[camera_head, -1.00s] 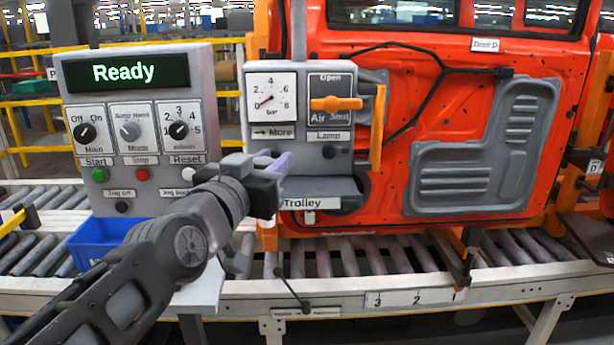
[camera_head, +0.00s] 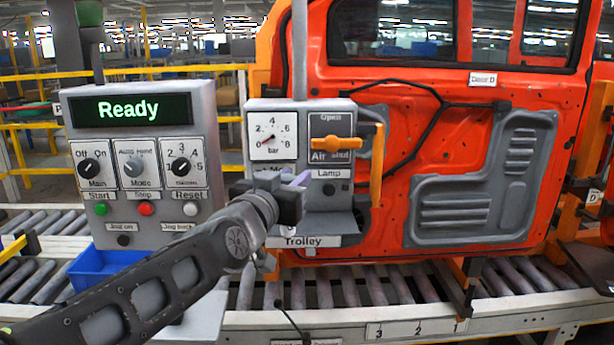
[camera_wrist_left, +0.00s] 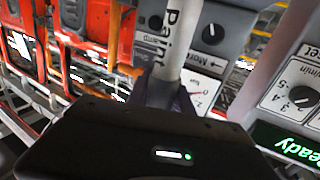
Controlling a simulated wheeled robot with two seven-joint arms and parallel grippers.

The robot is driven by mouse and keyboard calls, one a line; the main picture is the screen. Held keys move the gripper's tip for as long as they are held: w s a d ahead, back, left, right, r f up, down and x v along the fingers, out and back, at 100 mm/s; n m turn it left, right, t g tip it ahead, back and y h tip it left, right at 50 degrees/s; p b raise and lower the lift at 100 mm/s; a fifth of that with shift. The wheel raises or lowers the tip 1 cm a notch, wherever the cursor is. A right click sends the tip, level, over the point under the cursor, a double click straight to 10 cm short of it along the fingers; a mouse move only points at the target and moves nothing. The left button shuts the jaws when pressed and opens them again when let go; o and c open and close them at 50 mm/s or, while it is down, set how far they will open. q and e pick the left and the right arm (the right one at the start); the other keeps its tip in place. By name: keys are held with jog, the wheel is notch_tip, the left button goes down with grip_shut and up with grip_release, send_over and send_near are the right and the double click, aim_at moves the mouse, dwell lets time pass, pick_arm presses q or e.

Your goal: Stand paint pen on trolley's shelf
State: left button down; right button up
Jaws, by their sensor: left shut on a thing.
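My left gripper (camera_head: 296,180) is in front of the lower part of the grey trolley panel (camera_head: 258,108). In the left wrist view its fingers (camera_wrist_left: 172,98) are shut on a white cylindrical paint pen (camera_wrist_left: 178,45) lettered "Paint". The pen's far end runs out of that picture. The pen cannot be made out clearly in the head view. The trolley's shelf (camera_head: 340,226) is a grey ledge under the panel, with a "Trolley" label (camera_head: 305,242) on its front. The gripper hides the shelf's left part. My right gripper is not in view.
An orange air handle (camera_head: 336,143) and an orange upright bar (camera_head: 377,165) stick out near the shelf. A control box (camera_head: 140,150) reading "Ready" and a blue bin (camera_head: 95,268) stand left. The orange door (camera_head: 450,150) is behind right, above a roller conveyor (camera_head: 400,290).

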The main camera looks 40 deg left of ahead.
pick_arm(q)
jog(key=p+x, duration=0.1)
jog(key=x, duration=0.5)
jog(key=shift+w, duration=0.4)
jog(key=shift+a, duration=0.15)
jog(key=f, duration=0.1)
jog(key=w+f, duration=0.1)
jog(key=f, duration=0.1)
jog(key=shift+f, duration=0.25)
jog(key=shift+a+f, duration=0.1)
jog(key=shift+f, duration=0.1)
jog(key=c, duration=1.1)
grip_release()
jog(key=shift+c, duration=0.2)
